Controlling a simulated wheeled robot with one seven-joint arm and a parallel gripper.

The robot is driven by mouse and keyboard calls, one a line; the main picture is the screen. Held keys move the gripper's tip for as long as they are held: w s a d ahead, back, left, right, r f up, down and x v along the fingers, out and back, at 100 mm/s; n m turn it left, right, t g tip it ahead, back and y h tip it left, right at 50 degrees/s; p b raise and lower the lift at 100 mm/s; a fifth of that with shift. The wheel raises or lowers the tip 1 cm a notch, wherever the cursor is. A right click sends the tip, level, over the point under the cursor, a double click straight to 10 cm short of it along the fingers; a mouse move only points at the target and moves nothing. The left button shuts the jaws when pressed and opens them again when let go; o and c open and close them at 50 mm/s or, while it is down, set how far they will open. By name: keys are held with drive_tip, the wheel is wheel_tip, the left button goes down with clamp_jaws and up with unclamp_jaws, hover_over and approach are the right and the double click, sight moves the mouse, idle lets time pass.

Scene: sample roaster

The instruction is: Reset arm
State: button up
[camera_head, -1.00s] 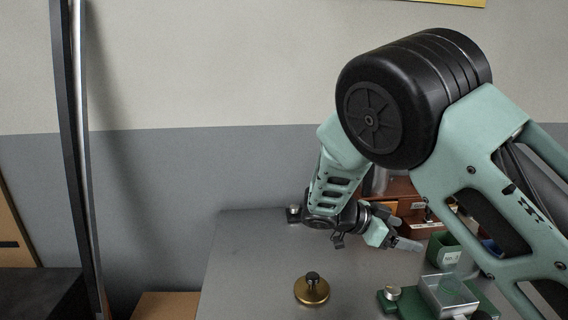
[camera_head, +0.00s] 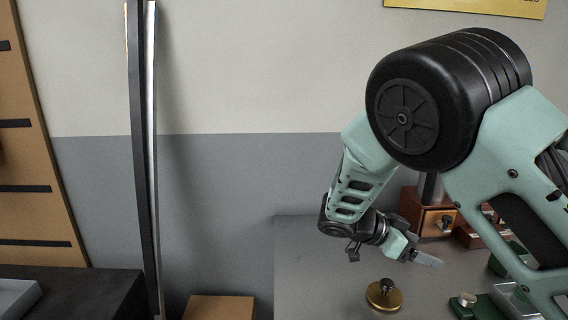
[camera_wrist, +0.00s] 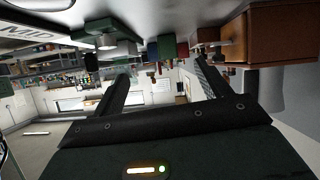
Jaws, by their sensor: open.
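My gripper (camera_head: 428,259) is at the end of my green and black arm, above the grey metal table (camera_head: 310,265), pointing to the right in the head view. In the wrist view its two dark fingers (camera_wrist: 160,92) stand apart with nothing between them, so it is open and empty. The wrist view looks out upside down across the room, with the table and its objects along the top.
A brass weight with a black knob (camera_head: 384,294) stands on the table below my gripper. A wooden box (camera_head: 428,213) stands behind it. A green base with a metal knob (camera_head: 468,301) is at the front right. A dark upright post (camera_head: 146,150) rises left of the table.

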drive_tip(key=s+a+r+n+y+p, duration=0.1)
drive_tip(key=s+a+r+n+y, duration=0.2)
drive_tip(key=s+n, duration=0.5)
drive_tip(key=s+a+r+n+y+p, duration=0.2)
drive_tip(key=s+a+n+y, duration=0.4)
drive_tip(key=s, duration=0.5)
drive_tip(key=s+a+r+n+y+p, duration=0.2)
drive_tip(key=s+a+r+n+y, duration=0.2)
drive_tip(key=s+n, duration=0.6)
drive_tip(key=shift+s+a+r, duration=0.15)
drive_tip(key=shift+a+r, duration=0.3)
drive_tip(key=shift+a, duration=0.55)
